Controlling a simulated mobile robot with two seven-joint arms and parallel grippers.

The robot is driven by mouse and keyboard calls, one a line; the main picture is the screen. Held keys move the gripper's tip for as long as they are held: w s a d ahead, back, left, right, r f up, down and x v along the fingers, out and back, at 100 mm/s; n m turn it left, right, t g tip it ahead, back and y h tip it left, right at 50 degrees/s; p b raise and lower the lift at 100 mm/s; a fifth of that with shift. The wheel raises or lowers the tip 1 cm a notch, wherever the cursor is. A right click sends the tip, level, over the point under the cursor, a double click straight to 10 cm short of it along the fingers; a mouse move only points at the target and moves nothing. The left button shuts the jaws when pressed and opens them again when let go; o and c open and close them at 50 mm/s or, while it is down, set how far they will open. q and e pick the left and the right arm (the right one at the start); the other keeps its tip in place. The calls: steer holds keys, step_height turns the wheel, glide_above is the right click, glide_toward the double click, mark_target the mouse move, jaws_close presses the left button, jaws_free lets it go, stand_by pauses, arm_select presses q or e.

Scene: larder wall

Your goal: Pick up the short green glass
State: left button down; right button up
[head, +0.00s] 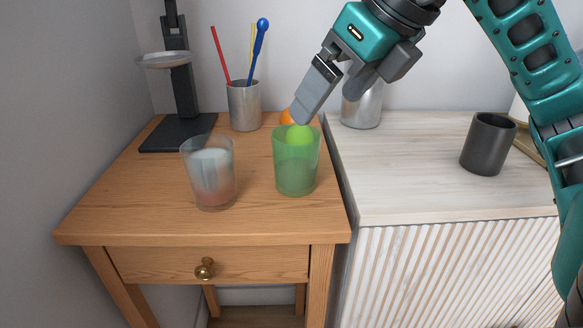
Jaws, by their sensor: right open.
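The short green glass (296,170) stands upright on the wooden side table, near its right edge. It is see-through, and a bright green round thing (300,134) shows at its rim; I cannot tell whether that is inside or behind it. My right gripper (330,105) comes in from the upper right. It is open and empty, with its fingers pointing down and left. In the picture one fingertip lies just above the glass's rim; I cannot tell how far apart they are in depth. My left gripper is not in view.
A clear glass (208,180) stands left of the green one. Behind are a metal cup with sticks (244,108), an orange round thing (287,116), a black stand (183,100) and a metal container (363,108). A dark cup (487,145) stands on the white cabinet (415,190).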

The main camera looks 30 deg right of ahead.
mark_target(291, 146)
steer(key=b+x, duration=0.1)
steer(key=x, duration=0.5)
steer(key=shift+s+f+b, duration=0.1)
steer(key=shift+b, duration=0.3)
steer(key=shift+x, duration=0.95)
steer(key=x, duration=0.2)
steer(key=b+x, duration=0.1)
steer(key=shift+w+a+f+b, duration=0.1)
steer(key=shift+w+a+b, duration=0.2)
steer(key=shift+w, duration=0.15)
steer(key=shift+w+f, duration=0.25)
steer(key=shift+f, duration=0.1)
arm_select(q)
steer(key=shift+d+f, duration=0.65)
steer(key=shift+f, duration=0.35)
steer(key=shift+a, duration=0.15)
arm_select(e)
steer(key=shift+r, duration=0.1)
steer(key=c, duration=1.2)
